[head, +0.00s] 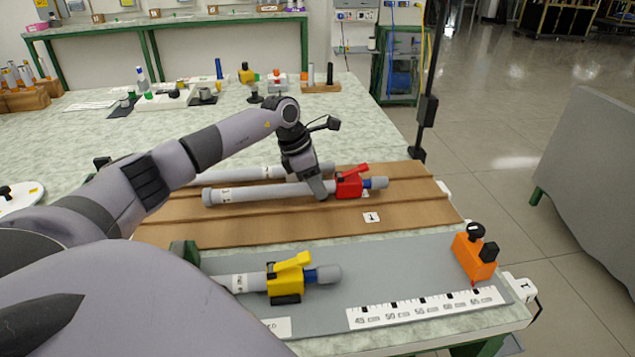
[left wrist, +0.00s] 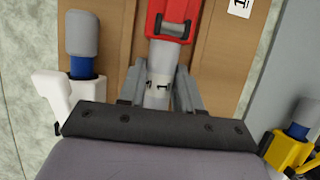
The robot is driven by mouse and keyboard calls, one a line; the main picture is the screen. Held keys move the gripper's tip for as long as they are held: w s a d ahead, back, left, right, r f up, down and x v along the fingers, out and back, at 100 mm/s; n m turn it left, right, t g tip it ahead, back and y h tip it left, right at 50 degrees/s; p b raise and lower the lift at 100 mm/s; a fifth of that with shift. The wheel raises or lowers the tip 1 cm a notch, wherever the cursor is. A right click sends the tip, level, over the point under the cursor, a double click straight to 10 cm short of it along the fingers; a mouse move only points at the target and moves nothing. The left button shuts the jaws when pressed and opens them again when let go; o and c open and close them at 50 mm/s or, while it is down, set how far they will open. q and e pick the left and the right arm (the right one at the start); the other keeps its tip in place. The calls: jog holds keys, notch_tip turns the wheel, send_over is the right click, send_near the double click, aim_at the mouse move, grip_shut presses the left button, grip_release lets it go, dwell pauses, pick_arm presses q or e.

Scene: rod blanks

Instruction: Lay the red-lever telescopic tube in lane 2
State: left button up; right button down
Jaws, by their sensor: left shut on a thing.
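The red-lever telescopic tube (head: 268,192) is grey with a red clamp and lever, a blue ring and a grey end cap at right. My left gripper (head: 321,192) is shut around it just left of the red clamp. In the left wrist view the fingers (left wrist: 161,92) sit on both sides of its grey barrel. The tube lies level along the brown lane board (head: 290,230), between the front lane with label 1 (head: 371,217) and another tube behind. I cannot tell whether it touches the board. My right gripper is not in view.
A white-clamped tube (left wrist: 84,62) lies along the board's back. A yellow-lever tube (head: 286,281) lies on the grey mat (head: 395,270) in front, with a printed scale (head: 428,307) and an orange block (head: 474,257). Label 1's lane looks clear.

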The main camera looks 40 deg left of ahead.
pick_arm(q)
jog(key=shift+f, duration=0.2)
jog(key=o, duration=0.9)
jog(key=shift+c, duration=0.2)
jog(key=v, duration=0.7)
